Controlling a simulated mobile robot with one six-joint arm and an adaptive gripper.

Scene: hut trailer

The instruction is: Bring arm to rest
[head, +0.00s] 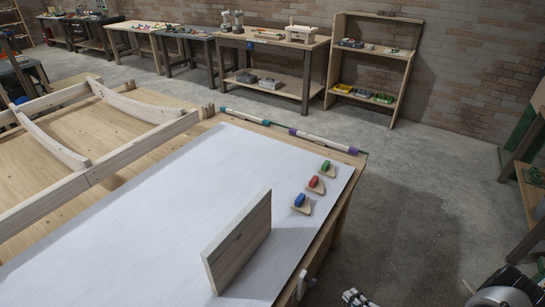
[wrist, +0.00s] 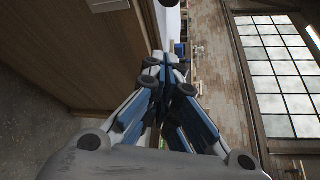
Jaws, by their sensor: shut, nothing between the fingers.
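My gripper (wrist: 166,62) is shut and empty, its blue and grey fingers together in the middle of the wrist view. In the head view a small part of my gripper (head: 356,297) shows at the bottom edge, beside the right edge of the worktable and apart from it. Part of my arm shows at the bottom right corner of the head view; the rest of it is out of frame.
The worktable has a white sheet (head: 150,215), an upright wooden board (head: 238,245), and blue (head: 301,203), red (head: 315,185) and green-handled (head: 327,168) wooden blocks. A wooden frame (head: 95,165) lies left. Concrete floor (head: 430,215) on the right is free. Shelves (head: 375,55) and benches line the wall.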

